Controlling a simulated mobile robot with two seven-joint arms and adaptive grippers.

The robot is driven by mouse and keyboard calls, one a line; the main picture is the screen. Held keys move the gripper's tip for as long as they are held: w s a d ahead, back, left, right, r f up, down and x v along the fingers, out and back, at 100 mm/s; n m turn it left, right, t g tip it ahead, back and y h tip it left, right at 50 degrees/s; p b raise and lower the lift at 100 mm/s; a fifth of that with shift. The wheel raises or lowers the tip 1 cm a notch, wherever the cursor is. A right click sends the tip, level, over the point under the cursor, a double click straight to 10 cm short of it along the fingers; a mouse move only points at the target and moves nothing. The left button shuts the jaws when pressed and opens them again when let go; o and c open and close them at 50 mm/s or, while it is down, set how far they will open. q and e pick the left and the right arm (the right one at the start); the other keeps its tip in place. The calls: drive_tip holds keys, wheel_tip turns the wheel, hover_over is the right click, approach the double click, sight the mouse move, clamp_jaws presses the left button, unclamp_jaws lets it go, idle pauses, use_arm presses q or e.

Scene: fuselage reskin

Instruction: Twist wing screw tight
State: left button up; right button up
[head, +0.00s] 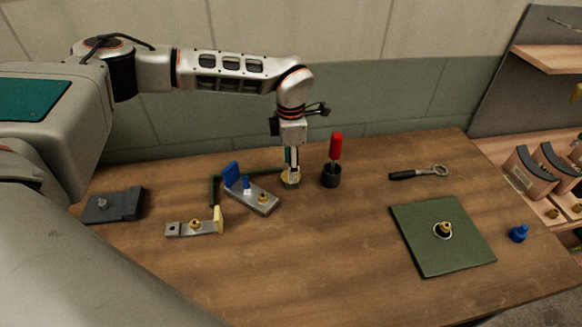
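My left gripper (291,166) comes down from above near the table's back, its narrow fingers pointing down. Its tips are at a small tan and brass-coloured piece (291,181). Whether they touch or grip it is too small to tell. Left of it, a grey block (262,205) carries an upright blue plate (231,174), a small blue piece (246,183) and a brass fitting (263,197). I cannot tell which part is the wing screw. A blue knob-like piece (518,234) lies at the right. My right gripper is not in view.
A red-handled tool (336,146) stands in a black cup (331,177) just right of the gripper. The table's front middle is clear.

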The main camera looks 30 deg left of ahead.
use_arm(q)
wheel_tip(320, 180, up, 11)
drive_tip(key=shift+f, duration=0.15)
idle(0.6)
